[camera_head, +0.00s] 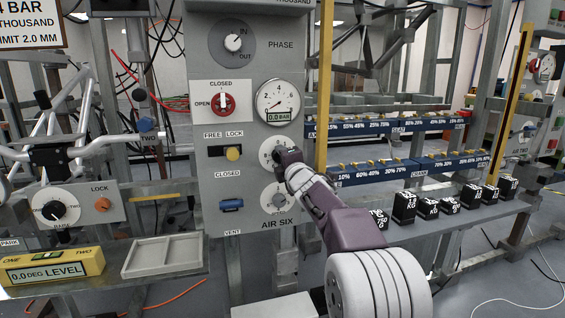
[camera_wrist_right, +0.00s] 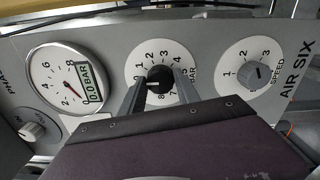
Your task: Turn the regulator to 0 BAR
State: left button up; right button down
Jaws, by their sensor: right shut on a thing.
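The regulator is a black knob (camera_wrist_right: 158,80) on a round white dial with numbers up to 8 and a BAR label, partly covered by the fingers. The dial (camera_head: 268,150) also shows in the head view, on the grey AIR SIX panel. My right gripper (camera_head: 284,156) reaches it from the lower right; in the wrist view its fingers (camera_wrist_right: 158,82) are shut on the knob, one on each side. A small white mark shows on the knob, but I cannot tell exactly which number it points at. The pressure gauge (camera_head: 278,102) reads 0.0 BAR. My left gripper is out of view.
The SPEED knob (camera_head: 279,201) sits just below the regulator. A red CLOSED/OPEN valve (camera_head: 223,103), a yellow FREE/LOCK knob (camera_head: 233,153), and a blue VENT switch (camera_head: 231,205) are to the left. A yellow post (camera_head: 324,90) stands close on the right.

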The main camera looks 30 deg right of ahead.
dwell(0.4)
jog(key=c, duration=0.9)
grip_release()
jog(key=v, duration=0.9)
jog(key=shift+p, duration=0.35)
